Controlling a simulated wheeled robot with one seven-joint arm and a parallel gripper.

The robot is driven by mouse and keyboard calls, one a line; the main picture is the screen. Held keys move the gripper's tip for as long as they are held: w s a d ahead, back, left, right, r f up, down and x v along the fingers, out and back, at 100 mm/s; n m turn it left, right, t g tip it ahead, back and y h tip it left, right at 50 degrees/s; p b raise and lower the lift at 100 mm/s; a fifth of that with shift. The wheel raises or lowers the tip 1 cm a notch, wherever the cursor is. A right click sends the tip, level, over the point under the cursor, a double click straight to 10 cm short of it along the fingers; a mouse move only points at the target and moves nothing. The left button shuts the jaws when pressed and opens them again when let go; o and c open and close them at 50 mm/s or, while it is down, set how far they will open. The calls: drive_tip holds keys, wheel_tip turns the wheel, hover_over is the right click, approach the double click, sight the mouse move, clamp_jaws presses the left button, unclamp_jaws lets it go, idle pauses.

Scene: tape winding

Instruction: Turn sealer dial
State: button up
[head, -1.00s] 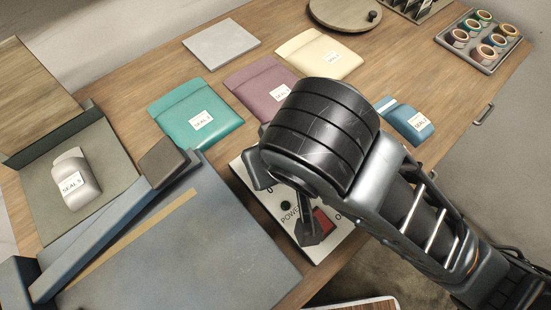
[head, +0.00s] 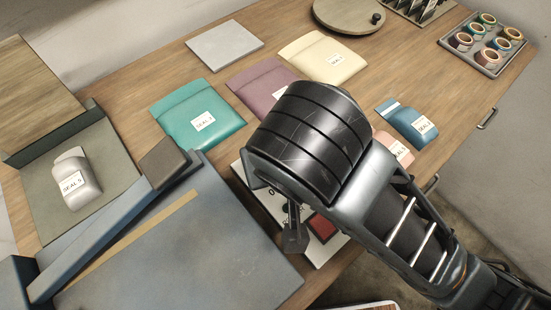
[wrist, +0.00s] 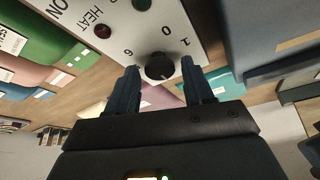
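The sealer's white control panel (head: 326,252) lies beside the blue-grey sealer body, partly hidden under my arm in the head view. A red switch (head: 321,226) shows on it. In the wrist view the black round dial (wrist: 159,67) sits on the panel (wrist: 112,42) among printed numbers. My gripper (wrist: 160,68) is open, with one finger on each side of the dial and a visible gap to each. Whether the fingers reach down to the dial's height is hard to tell. In the head view my gripper (head: 277,208) is over the panel and hides the dial.
Teal (head: 198,118), mauve (head: 262,85), cream (head: 320,58) and blue (head: 407,121) labelled pouches lie behind the panel. A pink pouch (head: 395,148) is partly behind my arm. A grey pouch (head: 76,180) rests at left. A tape tray (head: 484,68) stands at back right.

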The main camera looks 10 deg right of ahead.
drive_tip(key=shift+o, duration=0.7)
drive_tip(key=p+v, duration=0.7)
drive_tip(key=v, duration=0.1)
drive_tip(key=shift+f, duration=0.1)
idle(0.3)
